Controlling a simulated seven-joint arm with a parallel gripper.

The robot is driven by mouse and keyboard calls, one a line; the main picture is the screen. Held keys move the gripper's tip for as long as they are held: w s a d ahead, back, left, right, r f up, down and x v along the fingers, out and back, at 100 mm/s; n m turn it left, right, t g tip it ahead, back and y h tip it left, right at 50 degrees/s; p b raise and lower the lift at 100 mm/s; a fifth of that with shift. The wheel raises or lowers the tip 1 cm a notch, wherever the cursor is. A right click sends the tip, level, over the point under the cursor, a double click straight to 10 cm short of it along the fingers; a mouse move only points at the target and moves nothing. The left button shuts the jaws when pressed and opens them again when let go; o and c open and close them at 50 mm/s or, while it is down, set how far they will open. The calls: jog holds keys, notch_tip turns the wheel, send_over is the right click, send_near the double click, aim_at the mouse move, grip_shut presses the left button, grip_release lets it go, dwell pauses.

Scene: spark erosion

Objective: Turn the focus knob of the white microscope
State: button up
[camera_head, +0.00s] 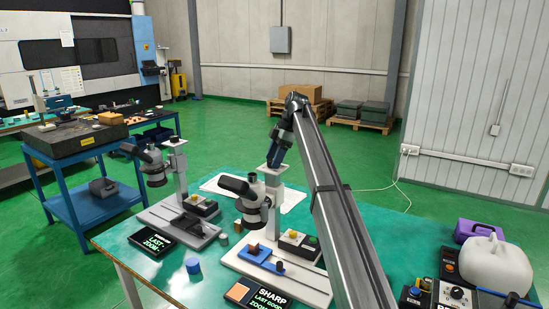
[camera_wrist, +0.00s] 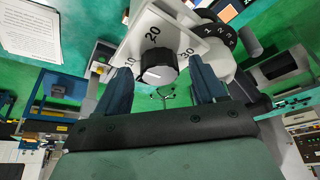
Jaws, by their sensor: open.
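The white microscope (camera_head: 254,197) stands on a white base (camera_head: 300,284) on the green table, with a dark eyepiece tube and a pale column. In the wrist view a black focus knob (camera_wrist: 157,67) with a white mark sits on a white plate (camera_wrist: 145,32) numbered 10, 20 and 30. My gripper (camera_head: 275,158) is at the top of the column, reaching in from behind. In the wrist view my gripper's dark blue fingers (camera_wrist: 160,72) are open, one on each side of the knob in the picture. I see no clear contact; the depth gap cannot be told.
A second microscope (camera_head: 155,173) on a grey base stands to the left. Display screens (camera_head: 153,241) lie in front, and a blue cylinder (camera_head: 193,265) is nearby. A white jug (camera_head: 495,266) and a purple case (camera_head: 478,230) are at right. A paper sheet (camera_wrist: 31,29) shows in the wrist view.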

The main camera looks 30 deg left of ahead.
jog(key=v, duration=0.7)
jog(key=shift+r, duration=0.2)
dwell(0.5)
